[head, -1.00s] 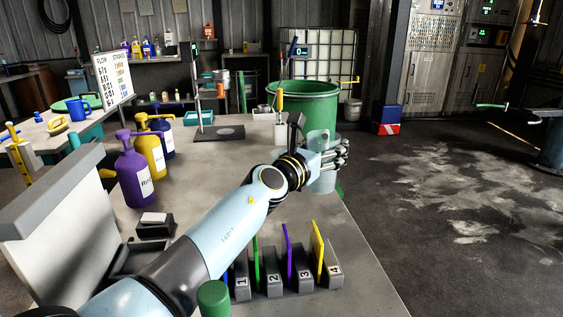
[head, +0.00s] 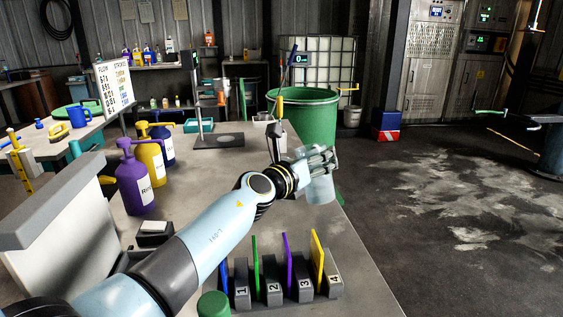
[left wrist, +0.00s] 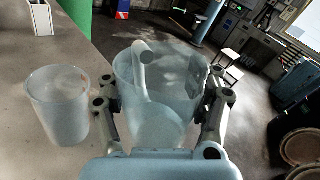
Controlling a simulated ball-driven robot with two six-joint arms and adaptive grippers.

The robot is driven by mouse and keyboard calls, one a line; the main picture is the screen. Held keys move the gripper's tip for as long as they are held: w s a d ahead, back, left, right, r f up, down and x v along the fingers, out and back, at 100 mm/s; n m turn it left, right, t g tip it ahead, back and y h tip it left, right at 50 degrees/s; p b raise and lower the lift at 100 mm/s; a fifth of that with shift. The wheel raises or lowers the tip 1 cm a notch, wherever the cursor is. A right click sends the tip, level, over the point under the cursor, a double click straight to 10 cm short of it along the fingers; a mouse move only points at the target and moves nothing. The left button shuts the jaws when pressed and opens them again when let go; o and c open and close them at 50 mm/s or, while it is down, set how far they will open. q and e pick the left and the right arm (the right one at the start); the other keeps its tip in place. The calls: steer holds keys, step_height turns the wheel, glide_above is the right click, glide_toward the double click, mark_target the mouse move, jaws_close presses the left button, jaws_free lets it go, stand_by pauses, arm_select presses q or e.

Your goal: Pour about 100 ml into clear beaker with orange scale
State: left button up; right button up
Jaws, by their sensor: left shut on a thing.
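My left gripper (head: 320,160) is shut on a clear, bluish vessel (head: 321,189) at the table's right edge. The left wrist view shows the held vessel (left wrist: 150,115) between both fingers (left wrist: 160,105), with a pale tube-like part at its rim. I cannot tell how much liquid is in it. A smaller clear beaker (left wrist: 58,110) stands upright on the table, left of the held vessel and apart from it. In the head view I cannot make this beaker out behind my gripper. My right gripper is not in view.
A green bin (head: 305,118) stands beyond the table's edge. Purple (head: 135,182), yellow (head: 151,160) and blue (head: 163,145) pump bottles stand left of my arm. A numbered rack (head: 285,288) with coloured plates is at the front. Open floor lies to the right.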

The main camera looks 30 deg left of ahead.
mark_target(305, 147)
arm_select(q)
steer(key=shift+w+a+r+n+p, duration=0.2)
steer(key=shift+a+r+n+p, duration=0.2)
steer(key=shift+a+n+p, duration=0.4)
steer(key=shift+w+a+r+n+p, duration=0.1)
steer(key=shift+a+r+n+p, duration=0.2)
steer(key=shift+r+n+p, duration=0.2)
steer(key=shift+w+a+r+n+p, duration=0.1)
steer(key=shift+a+r+n+p, duration=0.15)
steer(key=shift+r+n+p, duration=0.3)
steer(key=shift+a+g, duration=0.15)
steer(key=shift+g, duration=0.15)
steer(key=shift+f+n+b, duration=0.35)
steer(key=shift+f+b, duration=0.05)
steer(key=shift+a+f, duration=0.1)
steer(key=shift+w+a+r+n+p, duration=0.1)
steer(key=shift+r+n+p, duration=0.5)
steer(key=shift+n+p, duration=0.45)
steer(key=shift+a+r+n+g+h+p, duration=0.15)
steer(key=shift+n+g+h+p, duration=0.15)
steer(key=shift+n+p, duration=0.55)
steer(key=shift+a+r+n+p, duration=0.1)
steer(key=shift+r+n+p, duration=0.25)
steer(key=shift+n+p, duration=0.5)
